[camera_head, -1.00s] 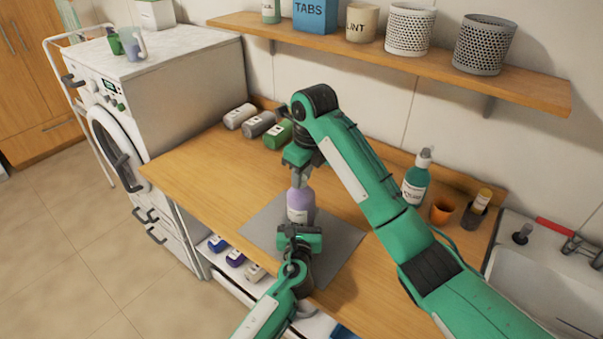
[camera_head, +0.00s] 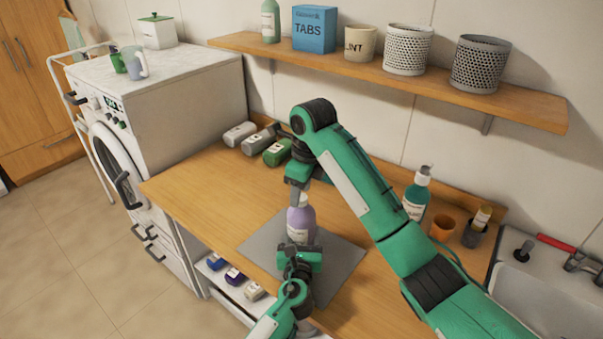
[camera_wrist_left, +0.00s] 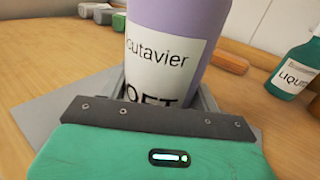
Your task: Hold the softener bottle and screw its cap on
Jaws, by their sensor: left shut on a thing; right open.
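The softener bottle (camera_head: 301,224), lilac with a white label, stands upright over the grey mat (camera_head: 345,258). My left gripper (camera_head: 300,254) is shut around its lower part from the near side. In the left wrist view the bottle (camera_wrist_left: 180,45) rises from behind the gripper body (camera_wrist_left: 160,112), its label partly covered and its top out of frame. My right gripper (camera_head: 299,188) points down directly over the bottle's neck, jaws open. The cap cannot be told apart there; the fingers and the small size hide whether it sits on the neck.
Several containers, including a green one (camera_head: 277,152), lie at the back left. The wall shelf (camera_head: 460,90) overhangs the counter. The counter's left part is clear.

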